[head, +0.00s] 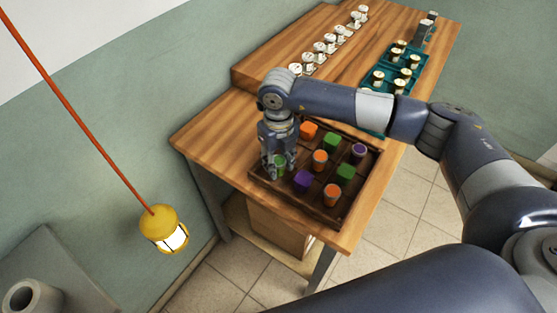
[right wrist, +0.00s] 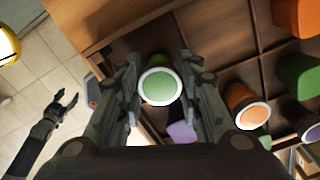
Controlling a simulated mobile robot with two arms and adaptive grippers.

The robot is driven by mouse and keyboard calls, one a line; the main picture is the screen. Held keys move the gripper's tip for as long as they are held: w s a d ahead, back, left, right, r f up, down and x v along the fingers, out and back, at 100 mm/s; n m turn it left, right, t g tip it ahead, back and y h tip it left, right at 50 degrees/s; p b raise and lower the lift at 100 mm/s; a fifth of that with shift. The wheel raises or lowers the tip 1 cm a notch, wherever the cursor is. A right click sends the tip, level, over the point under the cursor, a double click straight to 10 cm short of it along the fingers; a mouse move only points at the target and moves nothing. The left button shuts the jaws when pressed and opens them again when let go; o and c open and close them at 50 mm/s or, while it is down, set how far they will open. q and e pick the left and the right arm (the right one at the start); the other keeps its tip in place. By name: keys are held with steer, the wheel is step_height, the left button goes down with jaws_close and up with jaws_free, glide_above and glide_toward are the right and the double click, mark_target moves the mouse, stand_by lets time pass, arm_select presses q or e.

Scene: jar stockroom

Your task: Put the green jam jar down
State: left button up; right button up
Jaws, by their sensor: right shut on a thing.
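The green jam jar (head: 279,163), with a pale green, white-rimmed lid, is between the fingers of my right gripper (head: 277,168). In the right wrist view the jar (right wrist: 160,83) shows upright between the two fingers, which are shut on it. It is at the left part of the dark wooden divided tray (head: 338,222). I cannot tell whether its base touches the tray floor. My left gripper (right wrist: 64,106) shows at the left of the right wrist view, empty, fingers apart, away from the tray.
The tray also holds an orange jar (head: 320,160), another orange jar (head: 332,194), a purple jar (head: 359,150), and orange, green and purple blocks (head: 302,181). Teal trays (head: 377,88) and a row of white-topped items stand farther back. A yellow lantern (head: 163,229) hangs at left.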

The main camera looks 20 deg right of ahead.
mark_target(278, 161)
steer(key=shift+f, duration=0.2)
steer(key=o, duration=1.1)
steer(key=shift+r, duration=0.1)
steer(key=shift+c, duration=0.2)
arm_select(q)
steer(key=shift+d+f, duration=0.1)
steer(key=shift+d, duration=0.65)
arm_select(e)
steer(key=shift+o, duration=0.3)
steer(key=shift+r, duration=0.45)
arm_select(q)
steer(key=f+b, duration=0.3)
steer(key=shift+a, duration=0.4)
arm_select(e)
step_height(278, 161, up, 11)
steer(key=shift+r, duration=0.2)
